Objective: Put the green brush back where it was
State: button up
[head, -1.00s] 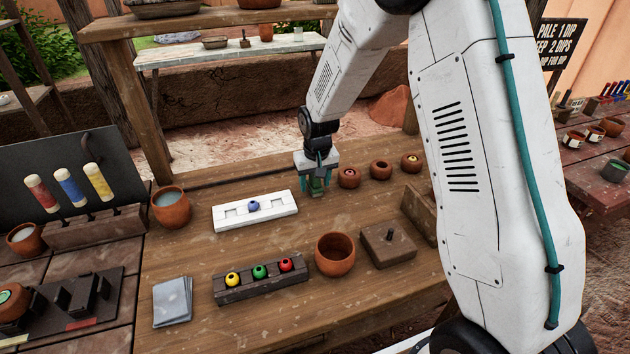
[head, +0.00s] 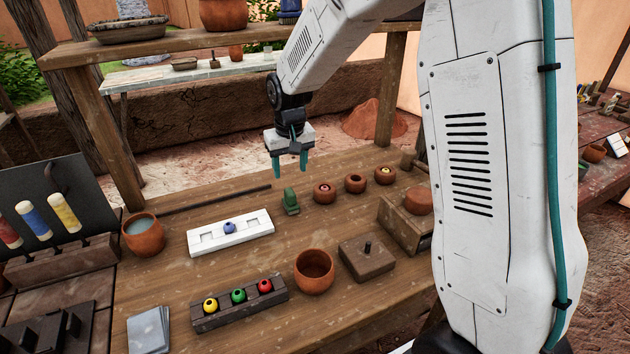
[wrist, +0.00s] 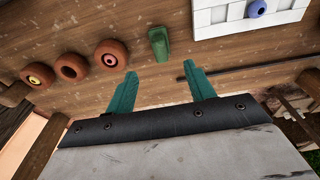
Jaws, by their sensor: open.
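A small green object (head: 290,202), the likely green brush, stands on the wooden table just right of the white tray (head: 206,247). Its bristles cannot be made out. It also shows in the wrist view (wrist: 159,44), apart from my fingers. My gripper (head: 290,168) is open and empty, raised above the table behind the green object. Its two teal fingers (wrist: 158,84) show apart in the wrist view.
A thin dark rod (head: 215,199) lies along the table's back edge. Several small clay cups (head: 324,194) sit right of the green object. A bead holder (head: 240,312), a clay bowl (head: 314,274) and a dark block (head: 367,258) stand in front. A rack (head: 60,262) holds coloured-banded rods at left.

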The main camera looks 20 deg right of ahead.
jog(key=s+d+r, duration=0.1)
jog(key=s+r, duration=0.7)
jog(key=s, duration=0.1)
jog(key=s+d+r, duration=0.1)
jog(key=s+r, duration=0.1)
jog(key=s, duration=1.1)
jog(key=s+d+r, duration=0.1)
jog(key=s+r, duration=0.2)
jog(key=s, duration=1.1)
jog(key=shift+s+r, duration=0.25)
jog(key=shift+s, duration=0.05)
jog(key=shift+d, duration=0.1)
